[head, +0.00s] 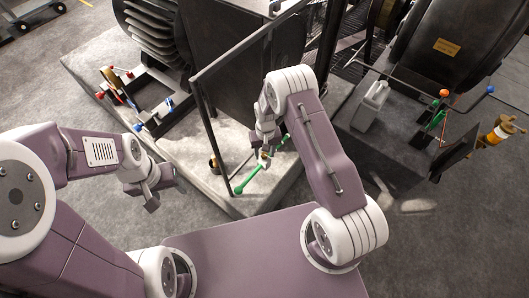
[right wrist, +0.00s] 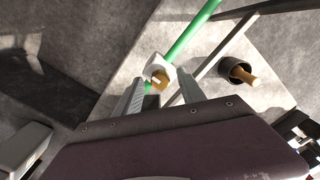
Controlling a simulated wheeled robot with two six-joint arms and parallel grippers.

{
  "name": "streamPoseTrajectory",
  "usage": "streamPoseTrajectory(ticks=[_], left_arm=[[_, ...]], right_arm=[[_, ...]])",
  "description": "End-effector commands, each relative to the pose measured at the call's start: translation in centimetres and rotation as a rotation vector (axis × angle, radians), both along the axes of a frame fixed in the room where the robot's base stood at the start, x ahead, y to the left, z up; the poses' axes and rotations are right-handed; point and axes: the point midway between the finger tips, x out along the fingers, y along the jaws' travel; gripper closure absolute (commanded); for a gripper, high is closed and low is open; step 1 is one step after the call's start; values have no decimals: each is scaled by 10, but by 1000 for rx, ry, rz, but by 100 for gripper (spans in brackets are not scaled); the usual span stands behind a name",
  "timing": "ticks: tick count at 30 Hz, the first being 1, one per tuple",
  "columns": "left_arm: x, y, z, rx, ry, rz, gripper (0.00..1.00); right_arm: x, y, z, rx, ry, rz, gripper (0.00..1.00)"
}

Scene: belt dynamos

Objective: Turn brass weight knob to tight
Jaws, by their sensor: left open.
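The brass weight knob (right wrist: 158,81) sits on a pale block (right wrist: 160,71) on a slanting green rod (right wrist: 192,33). In the right wrist view it lies between the fingertips of my right gripper (right wrist: 162,82), with a gap visible on each side. The fingers are apart; I cannot tell how deep the knob is between them. In the head view my right gripper (head: 265,151) is above the green rod (head: 252,180) and partly hides the knob. My left gripper (head: 160,188) is open and empty, left of the rod and away from it. I cannot read the knob's setting.
A dark cup with a brass stem (right wrist: 237,69) stands right of the knob in the wrist view. A dark rail (head: 205,117) runs close by my right gripper. A second machine with a green lever (head: 436,121) is at the right. Grey floor is clear at lower right.

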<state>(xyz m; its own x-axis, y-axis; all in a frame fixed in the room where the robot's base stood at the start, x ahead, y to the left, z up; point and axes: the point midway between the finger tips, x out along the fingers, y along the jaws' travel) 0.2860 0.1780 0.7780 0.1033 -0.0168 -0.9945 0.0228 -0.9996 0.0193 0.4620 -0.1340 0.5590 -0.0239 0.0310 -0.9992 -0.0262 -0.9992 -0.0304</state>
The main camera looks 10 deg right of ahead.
Motion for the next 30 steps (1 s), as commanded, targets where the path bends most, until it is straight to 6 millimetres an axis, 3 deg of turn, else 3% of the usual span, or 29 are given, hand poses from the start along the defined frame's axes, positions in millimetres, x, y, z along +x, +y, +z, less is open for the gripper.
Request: streamPoseTrajectory(ticks=[8, 16, 21, 30], left_arm=[[0, 0, 2, 0, 0, 0, 42], [0, 0, 16, 0, 0, 0, 42], [0, 0, 20, 0, 0, 0, 42], [0, 0, 20, 0, 0, 0, 42]], right_arm=[[1, 0, 5, 0, -2, 1, 53], [3, -2, 63, 0, -4, 1, 53], [3, -3, 87, 0, -2, 1, 53], [2, -3, 91, 0, 0, 1, 53]])
